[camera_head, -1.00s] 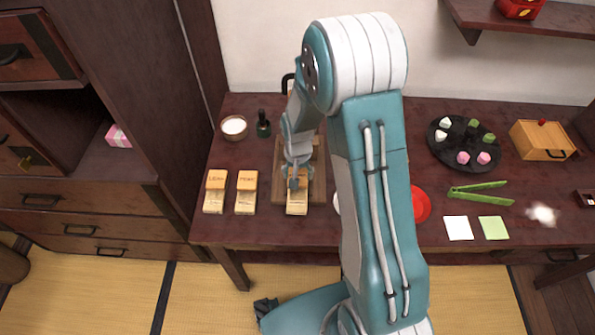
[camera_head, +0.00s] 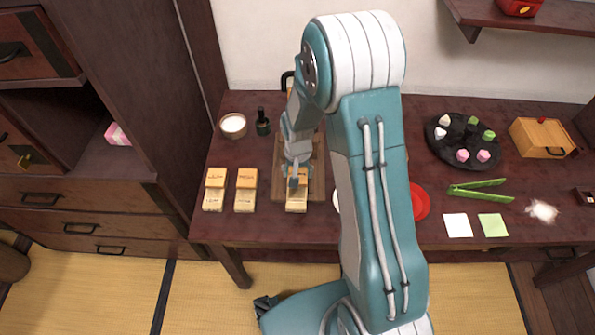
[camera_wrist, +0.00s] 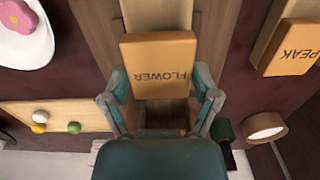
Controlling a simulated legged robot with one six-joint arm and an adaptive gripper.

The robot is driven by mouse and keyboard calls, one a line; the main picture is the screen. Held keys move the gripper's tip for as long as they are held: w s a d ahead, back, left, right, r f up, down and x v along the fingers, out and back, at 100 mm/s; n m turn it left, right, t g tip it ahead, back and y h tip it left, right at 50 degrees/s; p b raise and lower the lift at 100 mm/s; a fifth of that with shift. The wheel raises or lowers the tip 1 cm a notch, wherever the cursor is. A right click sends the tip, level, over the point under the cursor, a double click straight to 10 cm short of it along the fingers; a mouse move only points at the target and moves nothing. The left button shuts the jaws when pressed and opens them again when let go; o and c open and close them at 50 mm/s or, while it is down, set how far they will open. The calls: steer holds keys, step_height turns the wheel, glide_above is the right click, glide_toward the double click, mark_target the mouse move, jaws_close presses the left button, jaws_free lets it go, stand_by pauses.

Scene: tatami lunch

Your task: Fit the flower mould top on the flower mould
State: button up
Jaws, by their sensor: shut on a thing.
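The flower mould top (camera_wrist: 160,75), an orange wooden block marked FLOWER, is between the two fingers of my gripper (camera_wrist: 160,92) in the wrist view. My gripper is shut on it. The pale flower mould (camera_wrist: 157,14) extends past the top's far edge. In the head view the mould (camera_head: 296,206) lies at the front of a wooden board (camera_head: 317,180), just below my gripper (camera_head: 297,182). The top is over or against the mould's rear part. The fingers hide their contact, so I cannot tell whether it is seated.
Two other moulds with orange tops, left (camera_head: 214,190) and right (camera_head: 246,191), lie left of the board. A white bowl (camera_head: 233,125) and a dark bottle (camera_head: 263,122) stand behind. A red plate (camera_head: 420,202), green tongs (camera_head: 480,190) and a black tray (camera_head: 452,161) are to the right.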

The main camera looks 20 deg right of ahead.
steer(key=shift+f, duration=0.45)
steer(key=o, duration=0.9)
steer(key=shift+c, duration=0.2)
steer(key=shift+r, duration=0.1)
step_height(320, 180, up, 12)
steer(key=s+r+n+t, duration=0.2)
steer(key=s+r, duration=0.6)
steer(key=r, duration=0.5)
steer(key=s+r+n+t, duration=0.2)
steer(key=s+r, duration=0.4)
steer(key=s, duration=0.7)
steer(key=shift+r+t, duration=0.4)
steer(key=shift+t, duration=0.4)
